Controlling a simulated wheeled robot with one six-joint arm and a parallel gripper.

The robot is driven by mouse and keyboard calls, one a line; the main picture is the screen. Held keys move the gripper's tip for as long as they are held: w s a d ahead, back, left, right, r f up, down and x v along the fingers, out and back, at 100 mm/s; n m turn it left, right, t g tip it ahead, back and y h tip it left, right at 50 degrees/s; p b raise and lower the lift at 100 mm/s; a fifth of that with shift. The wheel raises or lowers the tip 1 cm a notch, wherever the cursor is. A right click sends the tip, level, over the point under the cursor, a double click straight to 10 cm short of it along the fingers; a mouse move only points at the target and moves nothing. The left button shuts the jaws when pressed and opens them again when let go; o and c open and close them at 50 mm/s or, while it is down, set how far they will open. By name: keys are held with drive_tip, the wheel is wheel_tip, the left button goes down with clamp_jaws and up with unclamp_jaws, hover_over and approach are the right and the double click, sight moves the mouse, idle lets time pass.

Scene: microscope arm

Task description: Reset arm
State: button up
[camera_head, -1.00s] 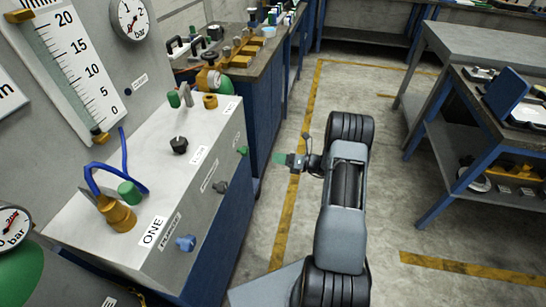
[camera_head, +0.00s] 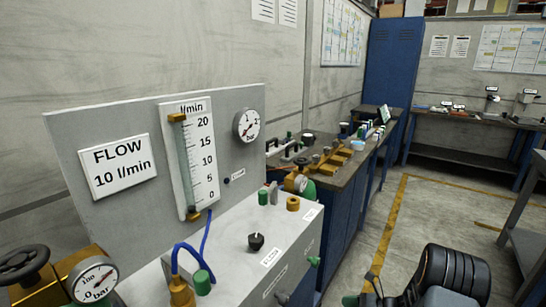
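My arm (camera_head: 452,275) shows only in part at the bottom right, as a dark ribbed joint and a grey link. No microscope arm can be made out for certain.
A flow gauge (camera_head: 195,155) and a "FLOW 10 l/min" sign (camera_head: 117,167) are on the panel at left. A blue-fronted bench (camera_head: 345,225) with small fittings runs behind it. A blue cabinet (camera_head: 392,62) stands at the back. The floor (camera_head: 420,215) right of the bench is open.

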drive_tip(key=s+a+r+n+h+p, duration=0.2)
drive_tip(key=s+r+n+h+p, duration=0.2)
drive_tip(key=r+n, duration=0.4)
drive_tip(key=s+a+r+n+h+p, duration=0.3)
drive_tip(key=r+n, duration=0.6)
drive_tip(key=r, duration=0.6)
drive_tip(key=s+a+r+n+h+p, duration=0.2)
drive_tip(key=s+r+n+h+p, duration=0.3)
drive_tip(key=s+r+n, duration=0.3)
wheel_tip(320, 180, up, 4)
drive_tip(key=shift+s+a+r+n+g+h, duration=0.15)
drive_tip(key=shift+s+n+g+h, duration=0.2)
drive_tip(key=shift+s+h, duration=0.3)
drive_tip(key=shift+w, duration=0.1)
